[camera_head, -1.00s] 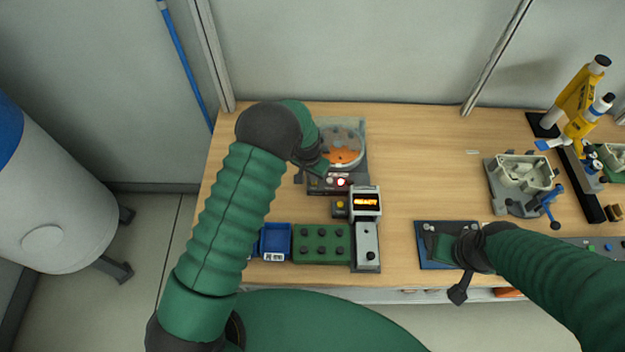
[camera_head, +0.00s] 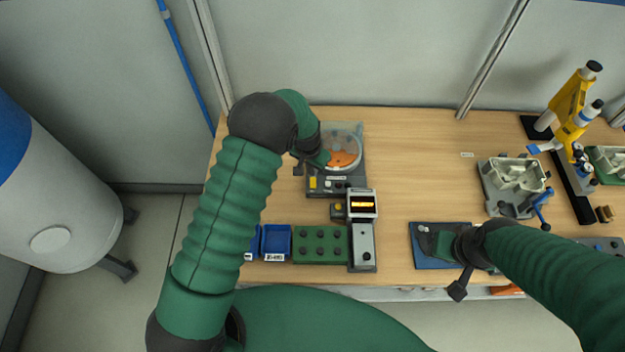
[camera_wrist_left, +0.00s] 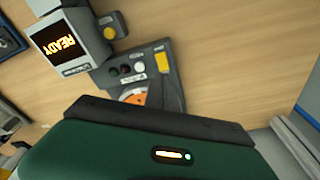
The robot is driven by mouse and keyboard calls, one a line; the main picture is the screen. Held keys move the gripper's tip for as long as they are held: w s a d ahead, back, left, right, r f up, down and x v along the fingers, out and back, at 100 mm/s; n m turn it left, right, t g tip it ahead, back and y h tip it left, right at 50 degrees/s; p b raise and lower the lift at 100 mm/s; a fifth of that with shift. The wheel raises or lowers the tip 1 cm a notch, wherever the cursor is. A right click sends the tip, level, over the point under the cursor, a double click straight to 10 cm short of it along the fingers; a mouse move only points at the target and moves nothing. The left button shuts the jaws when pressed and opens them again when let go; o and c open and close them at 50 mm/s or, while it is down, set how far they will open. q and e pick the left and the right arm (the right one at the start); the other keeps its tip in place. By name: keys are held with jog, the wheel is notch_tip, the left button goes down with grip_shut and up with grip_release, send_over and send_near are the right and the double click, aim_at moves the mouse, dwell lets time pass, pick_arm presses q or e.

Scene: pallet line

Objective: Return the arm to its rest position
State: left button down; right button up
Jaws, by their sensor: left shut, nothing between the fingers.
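My left arm comes in from the left, and its green gripper (camera_head: 322,158) is over the left edge of a round feeder bowl with an orange floor (camera_head: 343,159). The gripper is shut and empty; its fingertips are small and partly hidden by the arm.
A display unit (camera_head: 362,204) stands right of the panel; its screen reads READY in the wrist view. Blue bins (camera_head: 277,241) and a green block with knobs (camera_head: 320,246) line the front edge. A grey fixture (camera_head: 515,183) and yellow tool stand (camera_head: 568,103) are right. The middle-back table is clear.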

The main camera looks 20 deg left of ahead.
pick_arm(q)
jog(key=shift+d+r, duration=0.15)
jog(key=shift+r, duration=0.05)
jog(key=s+a+r+n+b, duration=0.1)
jog(key=s+b, duration=0.5)
jog(key=s, duration=0.5)
jog(key=s+a+r+n+b, duration=0.1)
jog(key=s+a+r+b, duration=0.1)
jog(key=s+b, duration=0.5)
jog(key=s, duration=0.4)
jog(key=shift+s+a+r+n+t, duration=0.15)
jog(key=shift+r+n+t, duration=0.1)
jog(key=shift+n+t, duration=0.15)
